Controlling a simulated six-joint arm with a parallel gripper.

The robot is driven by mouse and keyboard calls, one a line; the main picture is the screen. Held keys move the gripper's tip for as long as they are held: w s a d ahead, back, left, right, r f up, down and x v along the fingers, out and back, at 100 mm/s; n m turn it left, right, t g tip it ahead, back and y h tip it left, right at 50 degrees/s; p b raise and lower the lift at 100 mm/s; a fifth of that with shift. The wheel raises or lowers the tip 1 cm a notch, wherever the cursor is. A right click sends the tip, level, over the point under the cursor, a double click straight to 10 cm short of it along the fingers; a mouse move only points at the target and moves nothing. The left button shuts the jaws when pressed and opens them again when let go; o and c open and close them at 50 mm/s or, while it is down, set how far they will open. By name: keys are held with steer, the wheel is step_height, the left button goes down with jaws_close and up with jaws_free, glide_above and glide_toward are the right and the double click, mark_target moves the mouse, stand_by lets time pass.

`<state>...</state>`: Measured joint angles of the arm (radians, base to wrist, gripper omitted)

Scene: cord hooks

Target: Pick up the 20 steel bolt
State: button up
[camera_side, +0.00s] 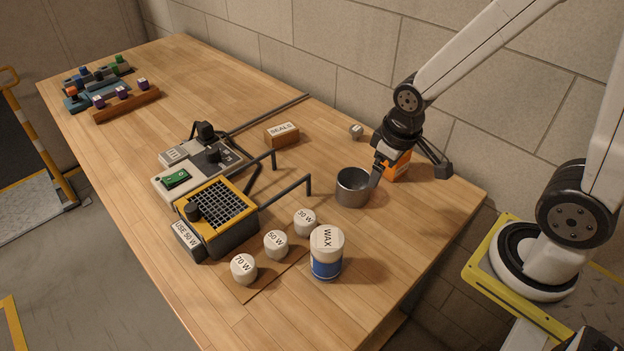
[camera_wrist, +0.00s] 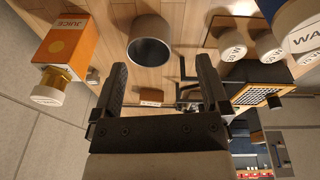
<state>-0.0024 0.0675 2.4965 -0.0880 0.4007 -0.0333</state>
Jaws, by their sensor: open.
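I cannot make out a steel bolt marked 20 in either view. My gripper (camera_side: 408,174) is open, at the right side of the table. In the wrist view its two dark fingers (camera_wrist: 162,68) stand wide apart with nothing between them. A grey metal cup (camera_side: 352,190) stands just left of my gripper in the side view. The cup (camera_wrist: 150,48) lies beyond the fingers in the wrist view. An orange juice carton (camera_side: 398,168) is partly hidden behind my gripper; the wrist view shows the carton (camera_wrist: 68,42) with a white-topped cap.
A small white piece (camera_side: 356,131) sits near the wall. A SEALS block (camera_side: 281,136), yellow-black heater (camera_side: 217,212), WAX jar (camera_side: 327,252) and 30 W, 50 W (camera_side: 276,244) and 70 W jars stand around mid-table. Coloured pieces on racks (camera_side: 127,105) are far left. Far table is partly clear.

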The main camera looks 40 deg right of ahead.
steer(key=w+d+f+n+g+h, duration=0.3)
steer(key=w+d+f+n+h, duration=0.3)
steer(key=w+d+n, duration=0.35)
steer(key=n+t+h, duration=0.2)
steer(key=n+h, duration=0.5)
steer(key=n, duration=0.1)
glide_toward(354, 130)
steer(key=d, duration=0.1)
steer(key=d+f, duration=0.1)
steer(key=s+d, duration=0.1)
steer(key=shift+d+f, duration=0.2)
steer(key=shift+f, duration=0.1)
steer(key=shift+w+d+f+n+t, duration=0.1)
steer(key=shift+w+d+n+t, duration=0.05)
steer(key=shift+w+n+t, duration=0.3)
steer(key=shift+x, duration=3.9)
jaws_close()
